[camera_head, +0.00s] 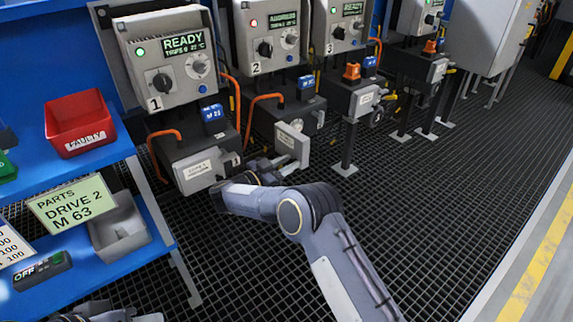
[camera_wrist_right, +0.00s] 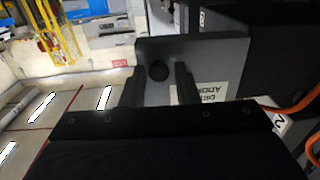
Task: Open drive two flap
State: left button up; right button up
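Drive two (camera_head: 282,112) is the dark box under the control panel marked 2. Its flap (camera_head: 292,143) is a grey plate with a white label, and it looks swung out at an angle from the box. In the right wrist view the flap (camera_wrist_right: 207,62) fills the middle, with a round dark knob or hole (camera_wrist_right: 158,71) in it. My right gripper (camera_wrist_right: 158,88) is at the flap, its two fingers apart on either side of the round spot. In the head view the right gripper (camera_head: 262,170) is partly hidden by its own wrist. My left gripper is not clearly visible.
Drive one's closed flap (camera_head: 196,170) is close left of my right gripper. A support post (camera_head: 347,150) stands to the right. Orange cables (camera_head: 253,105) hang beside the boxes. A blue shelf (camera_head: 85,255) with a red bin (camera_head: 80,122) is at left. The grid floor at right is clear.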

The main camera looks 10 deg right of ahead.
jog(key=shift+o, duration=1.1)
jog(key=p+v, duration=0.2)
jog(key=v, duration=0.5)
jog(key=shift+s+a, duration=0.2)
jog(key=shift+a, duration=0.15)
jog(key=shift+f, duration=0.1)
jog(key=shift+c, duration=0.4)
